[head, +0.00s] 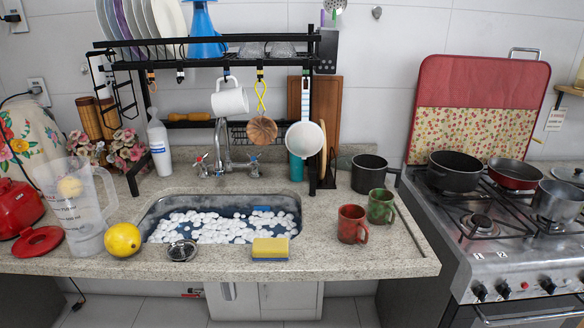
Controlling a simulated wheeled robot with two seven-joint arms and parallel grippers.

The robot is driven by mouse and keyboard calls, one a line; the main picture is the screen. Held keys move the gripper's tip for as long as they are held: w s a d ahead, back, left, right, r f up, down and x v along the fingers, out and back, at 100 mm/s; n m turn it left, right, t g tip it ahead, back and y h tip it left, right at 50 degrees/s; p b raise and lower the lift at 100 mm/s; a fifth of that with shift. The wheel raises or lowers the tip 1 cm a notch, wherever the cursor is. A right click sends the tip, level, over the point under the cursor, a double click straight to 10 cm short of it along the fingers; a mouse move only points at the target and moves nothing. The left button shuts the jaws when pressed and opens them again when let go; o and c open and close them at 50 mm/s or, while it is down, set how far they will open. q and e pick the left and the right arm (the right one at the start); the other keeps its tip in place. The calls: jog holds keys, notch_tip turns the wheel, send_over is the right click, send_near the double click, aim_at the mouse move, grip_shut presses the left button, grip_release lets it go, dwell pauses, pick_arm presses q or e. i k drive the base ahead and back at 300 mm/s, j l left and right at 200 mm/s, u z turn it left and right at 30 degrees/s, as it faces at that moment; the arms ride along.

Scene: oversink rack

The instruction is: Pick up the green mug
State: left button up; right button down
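The green mug (381,206) stands upright on the granite counter (340,257), right of the sink. It has a mottled green surface, with a handle on its right side. A red-brown mug (352,224) stands in front of it and to its left, close beside it. A black pot (369,173) stands just behind the green mug. Neither of my grippers shows in the head view.
A yellow sponge (270,248) and a lemon (122,240) lie along the front edge. A black rack (313,110) spans the sink. The stove (500,235) with pots stands right. Counter right of the mugs is clear.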

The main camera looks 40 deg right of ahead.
aim_at(381, 203)
jog(key=l+z, duration=0.1)
jog(key=z, duration=0.7)
jog(key=i+l+z, duration=0.1)
jog(key=z, duration=0.75)
jog(key=i+j, duration=0.1)
